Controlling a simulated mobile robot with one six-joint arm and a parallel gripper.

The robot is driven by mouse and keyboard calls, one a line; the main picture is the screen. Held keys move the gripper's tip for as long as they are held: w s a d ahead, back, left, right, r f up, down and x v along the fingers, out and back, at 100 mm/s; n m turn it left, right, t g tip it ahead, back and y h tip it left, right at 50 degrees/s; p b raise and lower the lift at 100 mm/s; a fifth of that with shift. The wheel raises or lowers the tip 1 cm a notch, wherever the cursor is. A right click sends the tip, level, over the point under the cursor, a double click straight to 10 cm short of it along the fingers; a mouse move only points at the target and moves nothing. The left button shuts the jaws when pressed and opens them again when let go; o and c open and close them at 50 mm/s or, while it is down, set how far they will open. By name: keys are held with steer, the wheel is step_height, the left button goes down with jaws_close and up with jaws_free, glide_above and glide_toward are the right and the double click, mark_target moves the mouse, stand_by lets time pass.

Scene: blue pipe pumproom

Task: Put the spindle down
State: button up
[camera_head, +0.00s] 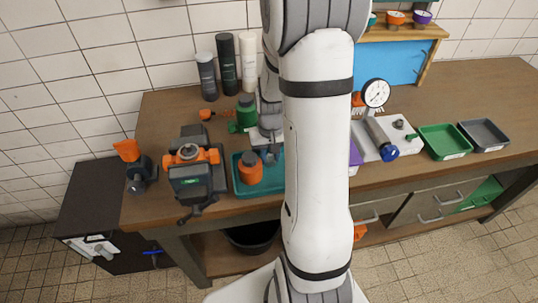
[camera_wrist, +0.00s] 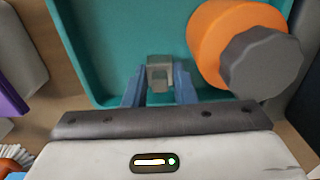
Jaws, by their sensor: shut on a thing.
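My gripper (camera_wrist: 159,88) is shut on a small grey metal piece, apparently the spindle (camera_wrist: 160,72), between its two blue fingertips. The spindle's upper end shows, and its lower part is hard to make out. The gripper is over a teal tray (camera_wrist: 105,35) on the workbench. In the head view the tray's rim (camera_head: 245,193) shows left of my arm, and the gripper (camera_head: 268,150) is partly visible above it. I cannot tell whether the spindle touches the tray floor.
An orange part with a dark grey knob (camera_wrist: 262,62) stands in the tray, close right of the gripper in the wrist view. A vise (camera_head: 190,175) stands left of the tray. A green valve body (camera_head: 245,115) is behind it. Green (camera_head: 445,141) and grey trays (camera_head: 484,134) lie far right.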

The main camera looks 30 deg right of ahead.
steer(key=o, duration=0.7)
steer(key=shift+f, duration=0.1)
step_height(320, 180, up, 12)
steer(key=s+a+r+n+t, duration=0.1)
steer(key=s+a+r, duration=0.1)
steer(key=s+a, duration=0.2)
steer(key=s+a+r+n+t, duration=0.1)
steer(key=s+a+r, duration=0.1)
steer(key=s, duration=0.3)
steer(key=s+a+r+n+t, duration=0.1)
steer(key=s+a+r, duration=0.2)
steer(key=s+a, duration=0.1)
steer(key=shift+s+a+r, duration=0.1)
steer(key=shift+s+a, duration=0.1)
steer(key=shift+a, duration=0.6)
